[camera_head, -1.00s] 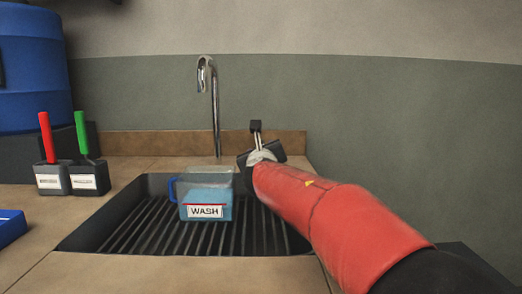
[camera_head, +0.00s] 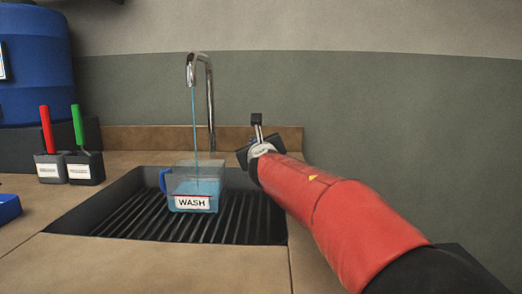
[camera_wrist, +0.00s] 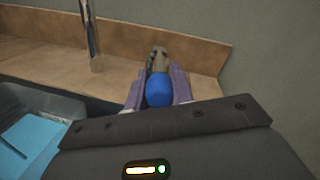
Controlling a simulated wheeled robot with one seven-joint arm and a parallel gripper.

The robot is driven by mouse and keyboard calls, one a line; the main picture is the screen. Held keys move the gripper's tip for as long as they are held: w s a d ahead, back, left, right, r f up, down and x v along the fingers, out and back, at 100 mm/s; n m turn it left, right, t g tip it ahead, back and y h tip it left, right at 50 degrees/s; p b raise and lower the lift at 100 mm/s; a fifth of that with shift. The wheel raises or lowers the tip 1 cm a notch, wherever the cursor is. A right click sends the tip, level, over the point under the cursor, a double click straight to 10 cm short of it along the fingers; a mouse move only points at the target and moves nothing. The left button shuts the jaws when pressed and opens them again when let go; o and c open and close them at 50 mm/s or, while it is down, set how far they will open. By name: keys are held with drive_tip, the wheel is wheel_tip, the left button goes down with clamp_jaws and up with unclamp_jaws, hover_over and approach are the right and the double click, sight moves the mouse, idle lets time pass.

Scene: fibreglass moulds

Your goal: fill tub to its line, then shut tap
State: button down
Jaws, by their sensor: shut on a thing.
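The clear tub (camera_head: 179,182) stands in the sink with a blue handle on its left and a "WASH" label. A red line runs along the label's top edge. A thin blue stream (camera_head: 194,125) falls from the spout (camera_head: 191,72) into the tub. My gripper (camera_wrist: 158,88) is shut on the blue tap handle (camera_wrist: 158,92), right of the spout's column in the wrist view. In the head view my arm hides the handle. The liquid also shows at the wrist view's left (camera_wrist: 35,138).
The black ribbed sink (camera_head: 262,222) is set in a tan counter (camera_head: 170,262). Two dark holders with a red-handled (camera_head: 46,130) and a green-handled tool (camera_head: 76,128) stand left. A blue barrel (camera_head: 38,80) is behind them. A wall rises behind.

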drive_tip(key=shift+d+n+y+b, duration=0.35)
drive_tip(key=shift+n+y+b, duration=0.05)
drive_tip(key=shift+y+b, duration=0.1)
drive_tip(key=c, duration=1.2)
unclamp_jaws()
drive_tip(key=s+d+b, duration=0.1)
drive_tip(key=s, duration=0.6)
drive_tip(key=shift+s, duration=0.3)
drive_tip(key=shift+d, duration=0.1)
